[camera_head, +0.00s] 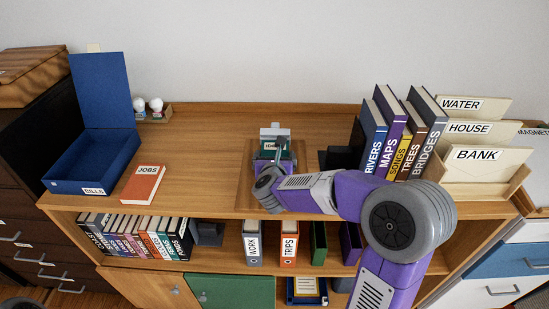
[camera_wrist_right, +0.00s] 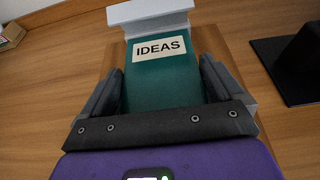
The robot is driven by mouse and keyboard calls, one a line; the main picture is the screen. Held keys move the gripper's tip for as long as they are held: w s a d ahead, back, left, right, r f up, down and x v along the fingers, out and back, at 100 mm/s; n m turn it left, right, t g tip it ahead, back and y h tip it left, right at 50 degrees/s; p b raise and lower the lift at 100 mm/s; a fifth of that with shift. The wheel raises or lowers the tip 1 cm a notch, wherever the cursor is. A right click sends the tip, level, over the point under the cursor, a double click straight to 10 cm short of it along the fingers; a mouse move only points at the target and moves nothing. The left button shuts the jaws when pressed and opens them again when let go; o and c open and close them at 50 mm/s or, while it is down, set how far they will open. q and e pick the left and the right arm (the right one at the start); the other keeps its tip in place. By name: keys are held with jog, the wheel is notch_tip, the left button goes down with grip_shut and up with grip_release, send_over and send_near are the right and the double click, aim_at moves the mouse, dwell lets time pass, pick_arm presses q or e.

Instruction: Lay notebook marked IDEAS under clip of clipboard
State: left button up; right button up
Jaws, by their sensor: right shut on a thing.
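The teal notebook marked IDEAS (camera_wrist_right: 160,85) lies between the fingers of my right gripper (camera_wrist_right: 162,72), which is shut on it. In the head view the notebook (camera_head: 284,154) is partly hidden by my right gripper (camera_head: 272,167). The brown clipboard (camera_head: 247,188) lies on the desk top beneath them; its edge also shows in the wrist view (camera_wrist_right: 117,50). Its pale grey clip (camera_wrist_right: 150,13) is at the notebook's far edge, and I cannot tell how far the notebook reaches under it.
A black object (camera_head: 340,158), upright books (camera_head: 388,140) and a file holder with labelled folders (camera_head: 480,154) stand to the right. Bare desk (camera_head: 205,150) lies left of the clipboard.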

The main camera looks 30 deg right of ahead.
jog(key=o, duration=0.8)
jog(key=p+v, duration=0.1)
jog(key=v, duration=0.6)
jog(key=shift+s+a+r, duration=0.1)
jog(key=shift+s+r, duration=0.05)
jog(key=shift+s, duration=0.1)
